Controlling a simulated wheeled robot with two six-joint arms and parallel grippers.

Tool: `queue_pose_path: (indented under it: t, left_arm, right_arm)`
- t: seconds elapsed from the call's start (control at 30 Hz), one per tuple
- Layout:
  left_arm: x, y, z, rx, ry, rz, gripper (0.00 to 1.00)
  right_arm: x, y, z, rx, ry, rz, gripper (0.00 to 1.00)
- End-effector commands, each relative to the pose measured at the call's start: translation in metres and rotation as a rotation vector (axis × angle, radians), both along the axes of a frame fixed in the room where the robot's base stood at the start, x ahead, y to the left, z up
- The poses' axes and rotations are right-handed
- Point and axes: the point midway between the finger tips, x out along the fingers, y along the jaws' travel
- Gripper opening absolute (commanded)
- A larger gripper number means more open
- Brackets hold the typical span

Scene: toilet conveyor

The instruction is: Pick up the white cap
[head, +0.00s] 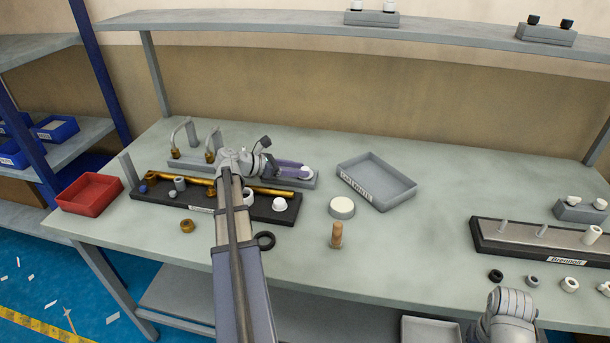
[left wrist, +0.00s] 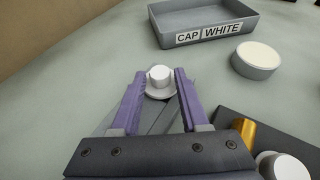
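A white cap (left wrist: 160,75) sits on a grey fixture strip and lies between the tips of my left gripper (left wrist: 160,80) in the left wrist view. The two purple fingers stand apart on either side of it, with small gaps showing. In the head view the cap (head: 307,170) is partly seen at the ends of the fingers of my left gripper (head: 298,168). A grey tray (head: 405,197) labelled "CAP | WHITE" in the left wrist view lies to the right, empty. My right arm shows at the bottom right, but its fingers do not.
A black fixture (head: 285,214) with brass parts and another white piece (head: 279,204) lies in front. A round cream-topped disc (head: 342,207), a wooden peg (head: 336,235) and a black ring (head: 265,240) stand nearby. A red bin (head: 90,194) is at left.

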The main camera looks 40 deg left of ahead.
Motion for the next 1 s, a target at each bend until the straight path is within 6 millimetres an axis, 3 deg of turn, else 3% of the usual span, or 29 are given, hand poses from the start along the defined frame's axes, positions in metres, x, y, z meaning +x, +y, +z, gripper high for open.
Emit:
queue_pose_path:
  t: [0.03,0.37,0.77,1.0]
  left_arm:
    - [0.000,0.000,0.000,0.000,0.000,0.000,0.38]
    - [0.000,0.000,0.000,0.000,0.000,0.000,0.01]
    - [0.000,0.000,0.000,0.000,0.000,0.000,0.00]
    - [0.000,0.000,0.011,0.000,0.000,0.000,0.00]
  right_arm:
    - [0.000,0.000,0.000,0.000,0.000,0.000,0.50]
    - [0.000,0.000,0.000,0.000,0.000,0.000,0.50]
    - [0.000,0.000,0.000,0.000,0.000,0.000,0.50]
    - [0.000,0.000,0.011,0.000,0.000,0.000,0.50]
